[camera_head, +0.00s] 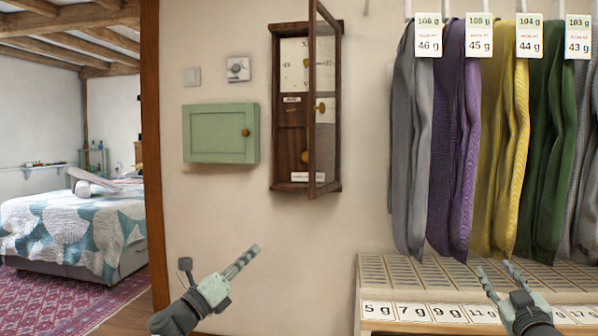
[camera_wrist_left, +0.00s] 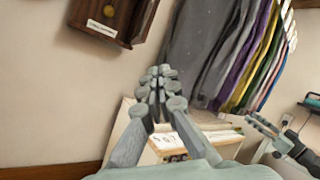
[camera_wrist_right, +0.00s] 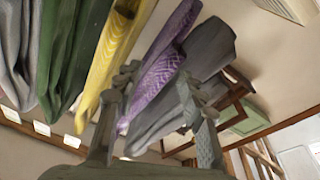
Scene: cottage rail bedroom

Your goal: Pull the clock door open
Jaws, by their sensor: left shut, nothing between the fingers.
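The wall clock (camera_head: 291,130) has a dark wooden case on the wall. Its narrow glazed door (camera_head: 323,100) stands swung out from the case, hinged on the right side, with a small brass knob (camera_head: 320,108). The dial and pendulum show inside the case. The case's lower end also shows in the left wrist view (camera_wrist_left: 112,20). My left gripper (camera_head: 253,249) is shut and empty, below the clock and apart from it. My right gripper (camera_head: 493,265) is open and empty, at the lower right in front of the slotted rack, far from the clock.
A green wall cabinet (camera_head: 221,133) hangs left of the clock. Several garments hang at the right, among them a purple one (camera_head: 455,140). A slotted rack (camera_head: 400,275) with numbered labels stands below them. The wall below the clock is clear. A bed (camera_head: 75,230) shows through the opening at left.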

